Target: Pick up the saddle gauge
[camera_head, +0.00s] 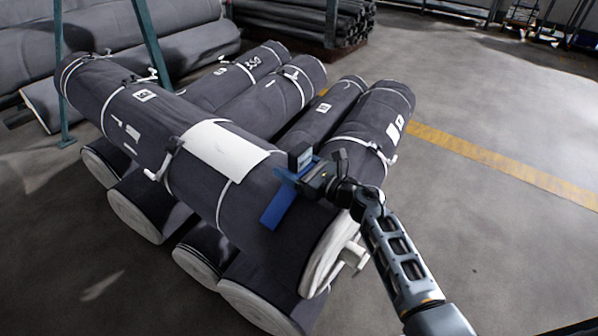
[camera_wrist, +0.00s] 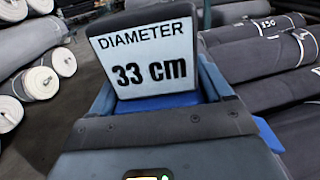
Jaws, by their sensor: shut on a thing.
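The saddle gauge (camera_head: 277,206) has blue legs and a dark-framed display. It is at the right part of the top grey roll (camera_head: 150,115); I cannot tell whether its legs touch the roll. In the wrist view its display (camera_wrist: 146,60) reads "DIAMETER 33 cm". My gripper (camera_head: 308,178) is shut on the saddle gauge, from the right in the head view. The jaws' contact with the gauge is mostly hidden.
The top roll lies across several grey rolls (camera_head: 345,100) tied with white straps. A white label sheet (camera_head: 222,150) lies on the top roll. A green post (camera_head: 152,45) stands at the left. Open floor (camera_head: 480,110) with a yellow line extends right.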

